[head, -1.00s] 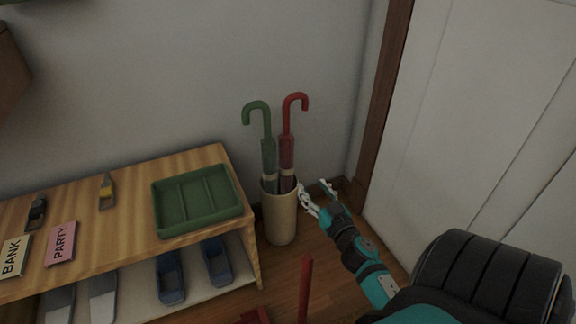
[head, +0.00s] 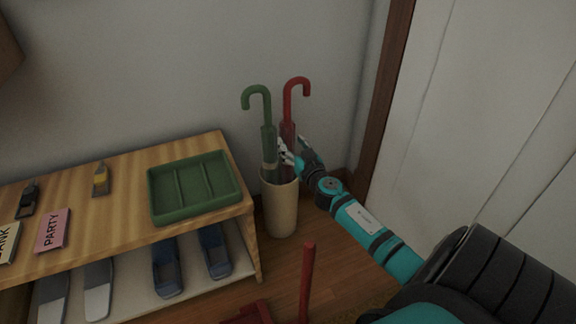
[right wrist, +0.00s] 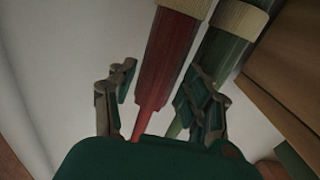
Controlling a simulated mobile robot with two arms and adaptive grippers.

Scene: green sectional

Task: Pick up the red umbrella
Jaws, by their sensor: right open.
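The red umbrella (head: 288,128) stands upright with its hooked handle up in a beige cylindrical stand (head: 282,212), beside a green umbrella (head: 267,135). My right gripper (head: 290,148) is open at the red umbrella's shaft, just above the stand's rim, and hides part of it. In the right wrist view, the red umbrella (right wrist: 168,58) lies between the open fingers of my right gripper (right wrist: 158,105). The green umbrella (right wrist: 212,68) shows right behind the right-hand finger there. My left gripper is not in view.
A wooden shelf (head: 120,209) stands left of the stand, with a green tray (head: 156,207) on top and shoes below. A white door (head: 460,110) with a brown frame is at the right. A red pole (head: 307,283) rises in front of the stand.

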